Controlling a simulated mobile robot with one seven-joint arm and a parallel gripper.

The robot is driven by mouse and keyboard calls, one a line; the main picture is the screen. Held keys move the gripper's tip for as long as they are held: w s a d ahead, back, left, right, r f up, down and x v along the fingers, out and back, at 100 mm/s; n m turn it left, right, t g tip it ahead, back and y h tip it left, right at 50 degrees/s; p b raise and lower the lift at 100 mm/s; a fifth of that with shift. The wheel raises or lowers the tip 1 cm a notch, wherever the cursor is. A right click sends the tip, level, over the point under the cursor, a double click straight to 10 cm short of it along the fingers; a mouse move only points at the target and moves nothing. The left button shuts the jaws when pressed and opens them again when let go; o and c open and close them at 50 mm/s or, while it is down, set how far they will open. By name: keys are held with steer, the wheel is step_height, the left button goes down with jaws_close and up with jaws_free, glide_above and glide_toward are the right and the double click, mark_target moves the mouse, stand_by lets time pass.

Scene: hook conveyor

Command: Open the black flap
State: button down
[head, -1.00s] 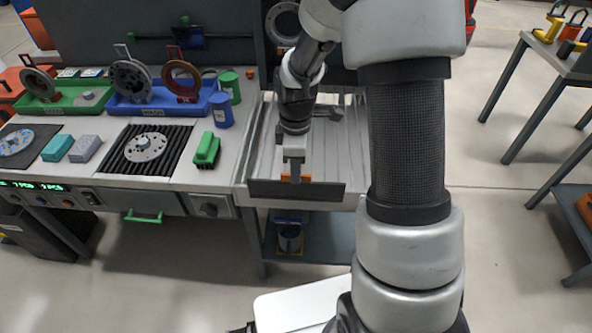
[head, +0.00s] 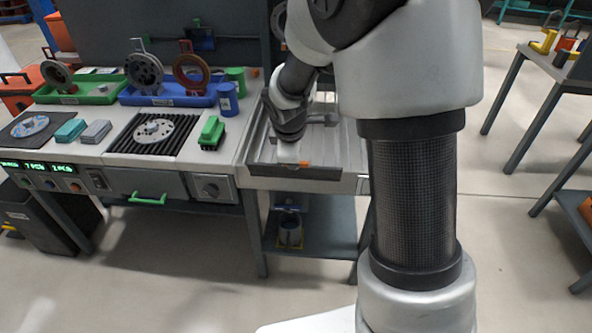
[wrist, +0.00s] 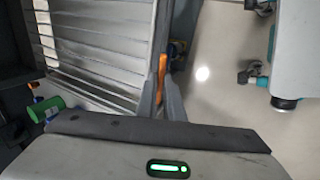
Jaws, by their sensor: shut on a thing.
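The black flap (head: 268,171) is a long dark panel across the front end of the slatted metal tray. It shows as a narrow strip in the head view; its exact angle is hard to tell. Its small orange handle (head: 304,164) shows beside my gripper (head: 297,163), which is tilted over the tray's front end. In the wrist view, the orange handle (wrist: 162,75) lies between the two fingers of my gripper (wrist: 162,85), which is shut on it. In the head view, the fingertips are mostly hidden by the wrist.
To the left is a workbench (head: 110,150) with a green tray (head: 95,97), a blue tray (head: 165,100) and a green brush-like block (head: 211,131). A shelf (head: 325,237) with a can is below the slatted tray (head: 345,150). Open floor lies in front and to the right.

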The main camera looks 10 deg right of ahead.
steer(key=s+a+f+b, duration=0.1)
steer(key=s+f+b, duration=0.4)
steer(key=shift+s+a+f, duration=0.35)
steer(key=shift+a+f, duration=0.05)
steer(key=shift+f+b, duration=0.1)
steer(key=shift+b, duration=0.25)
stand_by(0.3)
steer(key=c, duration=1.9)
jaws_free()
steer(key=shift+w+d+f, duration=0.1)
steer(key=shift+w+f, duration=0.05)
steer(key=shift+w, duration=0.05)
steer(key=shift+o, duration=0.2)
steer(key=p+v, duration=0.6)
steer(key=v, duration=1.1)
steer(key=shift+r, duration=0.25)
steer(key=shift+s, duration=0.1)
